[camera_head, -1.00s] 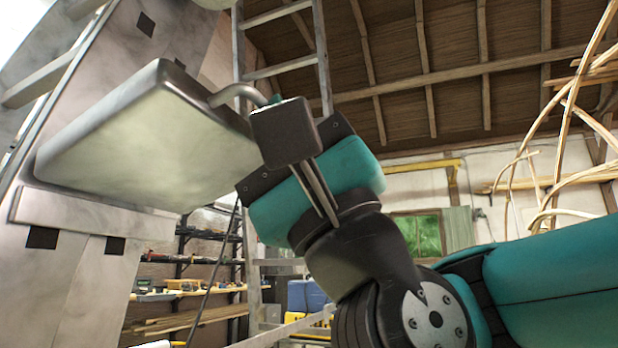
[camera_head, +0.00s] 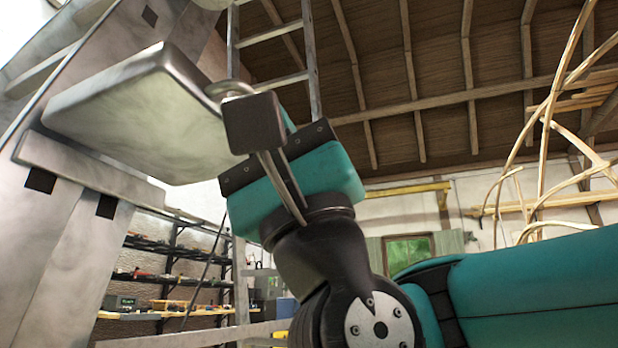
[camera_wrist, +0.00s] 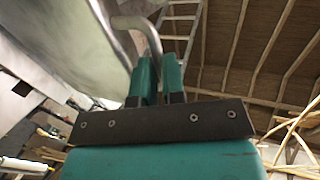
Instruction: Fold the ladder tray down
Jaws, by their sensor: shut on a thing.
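The ladder tray (camera_head: 140,120) is a thick pale grey slab at the upper left in the head view. It juts out from the big grey ladder (camera_head: 65,245), with its broad pale face seen from below. A bent metal handle (camera_head: 230,88) stands at its right-hand edge. My gripper (camera_head: 252,98) is shut on this handle; a dark block hides part of the fingers. In the wrist view the teal fingers (camera_wrist: 158,80) close around the lower end of the handle (camera_wrist: 140,25), beside the tray (camera_wrist: 85,35).
Another ladder (camera_head: 313,65) stands upright behind my gripper. Shelves with tools (camera_head: 170,275) line the back wall at lower left. Bent wooden laths (camera_head: 545,150) rise at the right. A window (camera_head: 408,250) is in the far wall. Open air lies between my arm and the laths.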

